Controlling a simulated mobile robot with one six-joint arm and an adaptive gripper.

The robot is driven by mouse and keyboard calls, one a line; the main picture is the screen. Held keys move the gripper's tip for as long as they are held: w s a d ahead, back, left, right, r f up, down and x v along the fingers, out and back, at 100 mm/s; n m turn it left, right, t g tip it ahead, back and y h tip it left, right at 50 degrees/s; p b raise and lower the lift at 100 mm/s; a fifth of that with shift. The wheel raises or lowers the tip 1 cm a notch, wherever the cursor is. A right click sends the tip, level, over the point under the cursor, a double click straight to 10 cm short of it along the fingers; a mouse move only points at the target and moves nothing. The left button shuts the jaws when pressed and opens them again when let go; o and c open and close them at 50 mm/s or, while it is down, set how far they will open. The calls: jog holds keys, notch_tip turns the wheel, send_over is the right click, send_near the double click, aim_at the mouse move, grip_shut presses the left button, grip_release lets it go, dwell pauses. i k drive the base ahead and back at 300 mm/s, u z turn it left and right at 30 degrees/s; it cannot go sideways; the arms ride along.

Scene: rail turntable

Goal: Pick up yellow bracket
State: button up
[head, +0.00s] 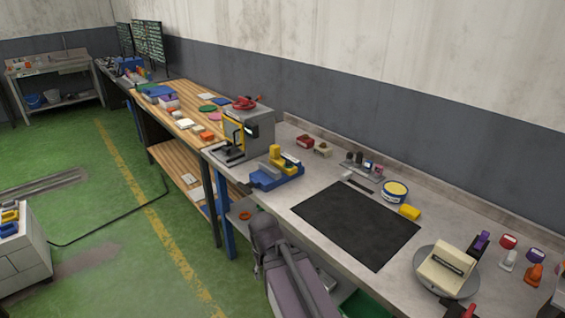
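A yellow L-shaped piece (280,157), which looks like the yellow bracket, rests upright on or against a blue block-like fixture (268,179) on the grey workbench, beside the grey machine. Its lower part and exact contact with the blue piece are too small to tell. A separate small yellow block (410,212) lies on the bench right of the black mat. My grey and purple arm shows at the bottom centre, in front of the bench edge. My gripper is not visible in the head view.
The black mat (355,224) is bare. A grey machine (250,130) stands left of the blue fixture. A yellow-banded tin (395,191) stands behind the mat. A cream box (446,268) sits on a round grey turntable (424,283) at right, near several small tools.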

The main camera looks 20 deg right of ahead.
aim_at(274, 160)
jog(key=u, duration=0.05)
jog(key=i, duration=1)
jog(key=z, duration=0.05)
